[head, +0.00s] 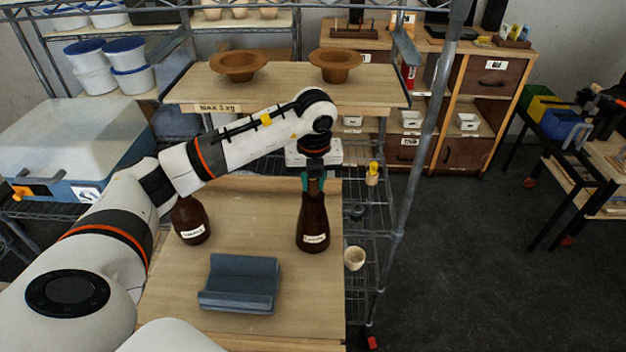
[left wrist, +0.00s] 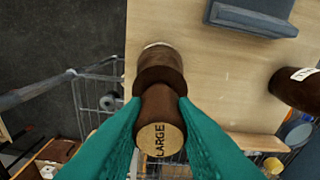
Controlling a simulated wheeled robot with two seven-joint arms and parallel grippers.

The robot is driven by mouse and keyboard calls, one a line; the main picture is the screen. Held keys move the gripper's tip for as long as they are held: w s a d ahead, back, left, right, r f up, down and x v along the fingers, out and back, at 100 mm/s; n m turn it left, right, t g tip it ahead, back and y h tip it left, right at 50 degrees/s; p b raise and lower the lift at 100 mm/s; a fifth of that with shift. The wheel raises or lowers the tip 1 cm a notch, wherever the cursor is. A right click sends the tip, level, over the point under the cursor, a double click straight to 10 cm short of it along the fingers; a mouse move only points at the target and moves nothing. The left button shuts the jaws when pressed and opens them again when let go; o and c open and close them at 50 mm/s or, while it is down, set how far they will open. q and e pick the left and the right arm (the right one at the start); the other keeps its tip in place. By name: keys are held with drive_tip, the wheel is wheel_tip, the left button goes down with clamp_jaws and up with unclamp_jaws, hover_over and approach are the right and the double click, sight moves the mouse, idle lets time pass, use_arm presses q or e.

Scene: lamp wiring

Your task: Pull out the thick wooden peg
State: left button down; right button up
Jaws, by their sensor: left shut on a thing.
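A tall dark brown bottle (head: 313,220) with a pale label stands on the wooden table. My left gripper (head: 314,182) is above it, pointing down, its teal fingers at the top of the neck. In the left wrist view, the gripper (left wrist: 160,118) is shut on a brown wooden peg (left wrist: 161,137), whose pale round end reads LARGE. The bottle (left wrist: 158,62) shows behind the peg, in line with it. I cannot tell how deep the peg sits in the neck. My right gripper is not in view.
A second brown bottle (head: 190,220) stands to the left, and a blue-grey cradle (head: 240,283) lies in front. A raised shelf (head: 285,85) with two brown bowls is behind. A wire rack with a small cream cup (head: 354,258) stands at the table's right edge.

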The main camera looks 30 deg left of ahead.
use_arm(q)
drive_tip(key=shift+r+p, duration=1.55)
drive_tip(key=shift+r, duration=1.2)
